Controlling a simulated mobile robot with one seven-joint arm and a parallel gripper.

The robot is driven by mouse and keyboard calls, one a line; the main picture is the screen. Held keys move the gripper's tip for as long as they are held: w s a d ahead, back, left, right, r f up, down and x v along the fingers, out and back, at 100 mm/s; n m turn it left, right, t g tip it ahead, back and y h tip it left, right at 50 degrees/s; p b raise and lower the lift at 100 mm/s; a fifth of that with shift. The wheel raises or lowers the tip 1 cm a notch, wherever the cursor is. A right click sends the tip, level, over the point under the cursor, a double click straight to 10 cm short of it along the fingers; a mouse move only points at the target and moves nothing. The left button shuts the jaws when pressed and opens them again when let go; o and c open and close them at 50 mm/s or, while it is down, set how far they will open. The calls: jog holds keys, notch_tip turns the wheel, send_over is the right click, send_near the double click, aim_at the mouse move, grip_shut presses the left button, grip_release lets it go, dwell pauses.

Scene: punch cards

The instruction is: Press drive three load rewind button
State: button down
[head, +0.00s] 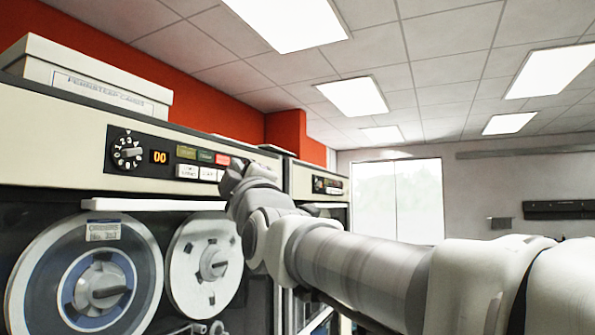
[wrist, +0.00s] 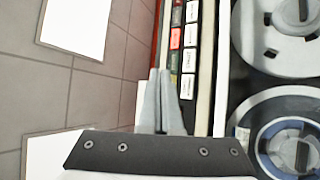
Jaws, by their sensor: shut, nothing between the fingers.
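A tape drive's control panel (head: 170,158) fills the left of the head view. It has a row of coloured indicators over a row of white buttons (head: 187,171). The white buttons also show in the wrist view (wrist: 189,60) as a column; their labels are too small to read, so I cannot tell which is load rewind. The drive's number is not legible. My gripper (wrist: 160,72) is shut and empty, its fingertips beside the button panel in the wrist view. In the head view, my gripper (head: 232,176) covers the panel's right end. Contact with a button cannot be told.
A selector dial (head: 127,152) and an orange display (head: 159,157) sit left of the buttons. Two tape reels are below, one blue-ringed (head: 85,275), one grey (head: 204,264). A box (head: 90,75) stands on top. A second drive (head: 322,183) stands behind my arm.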

jog(key=p, duration=0.5)
send_near(198, 172)
jog(key=w+r, duration=0.1)
jog(key=w+a+r, duration=0.1)
jog(key=w+r, duration=0.1)
jog(key=shift+w+a+r, duration=0.1)
jog(key=shift+a+r, duration=0.2)
jog(key=shift+r, duration=0.05)
jog(key=shift+a+p, duration=0.1)
jog(key=shift+p, duration=0.25)
dwell(1.0)
jog(key=shift+w+a, duration=0.15)
jog(key=shift+a, duration=0.1)
